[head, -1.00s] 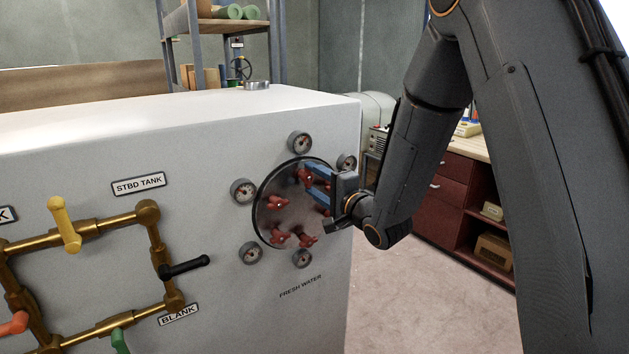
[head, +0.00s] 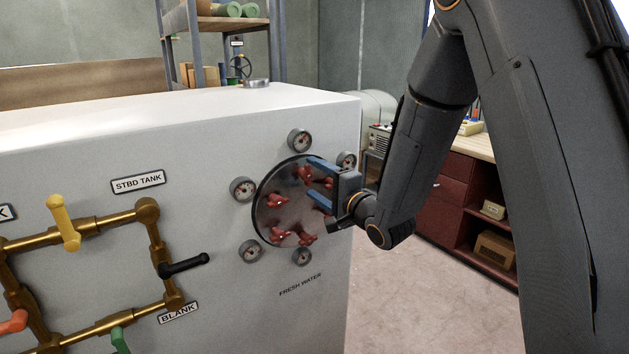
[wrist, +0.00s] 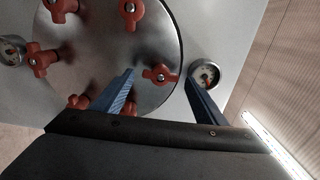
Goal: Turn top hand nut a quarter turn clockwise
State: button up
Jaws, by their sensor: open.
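The top hand nut (head: 304,174) is red and sits on the upper part of the round metal cover on the white tank face. My gripper (head: 314,180) is at the cover from the right, with its blue fingers spread above and below this nut. In the wrist view the hand nut (wrist: 160,74) lies between the open fingertips (wrist: 158,80), with a gap to each. Its wings run roughly left to right there. Several other red hand nuts (head: 277,202) ring the cover; some are partly hidden behind my gripper.
Several round gauges surround the cover, one (head: 300,141) above it. In the wrist view a gauge (wrist: 205,75) is close beside the right finger. Brass pipes with a black lever (head: 184,265) are to the left. A red cabinet (head: 447,205) stands behind my arm.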

jog(key=b+v, duration=0.1)
jog(key=v, duration=0.6)
jog(key=shift+b, duration=0.4)
jog(key=s+d+f+n+g+h, duration=0.5)
jog(key=d+f+h, duration=0.3)
jog(key=d+f, duration=0.25)
jog(key=s+d+f+n+g, duration=0.1)
jog(key=s+n+g, duration=0.1)
jog(key=s, duration=0.4)
jog(key=s+d+f+n+g+h, duration=0.1)
jog(key=s+n+g, duration=0.1)
jog(key=s+g, duration=0.2)
jog(key=s+d+f+n+g+h, duration=0.1)
jog(key=s+d+n+g, duration=0.1)
jog(key=s, duration=0.8)
jog(key=shift+f+g, duration=0.35)
jog(key=shift+g, duration=0.05)
